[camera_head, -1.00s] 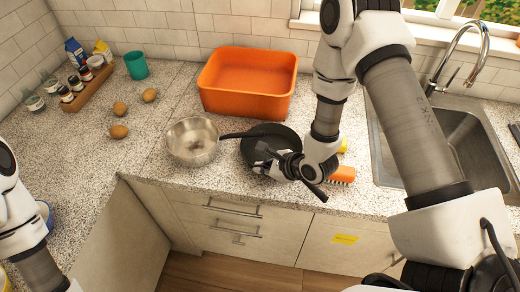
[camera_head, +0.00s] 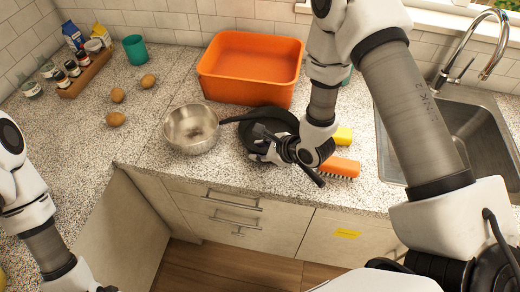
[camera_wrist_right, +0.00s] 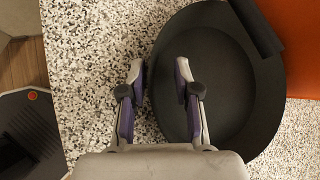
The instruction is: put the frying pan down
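The black frying pan (camera_head: 282,121) sits on the speckled counter, in front of the orange bin. Its handle (camera_head: 240,117) reaches left over the steel bowl's rim. My right gripper (camera_head: 257,146) is at the pan's near side. In the right wrist view my right gripper (camera_wrist_right: 160,75) has its fingers apart. The rim of the pan (camera_wrist_right: 225,85) passes between or just below the fingertips; I cannot tell which. One finger is over the counter side, the other over the pan's inside. My left arm shows at the left edge; its gripper is out of view.
The steel bowl (camera_head: 190,128) stands left of the pan. The orange bin (camera_head: 250,93) is behind it. A yellow sponge (camera_head: 342,136) and an orange brush (camera_head: 341,167) lie to the right, before the sink (camera_head: 470,135). The counter's front edge is close.

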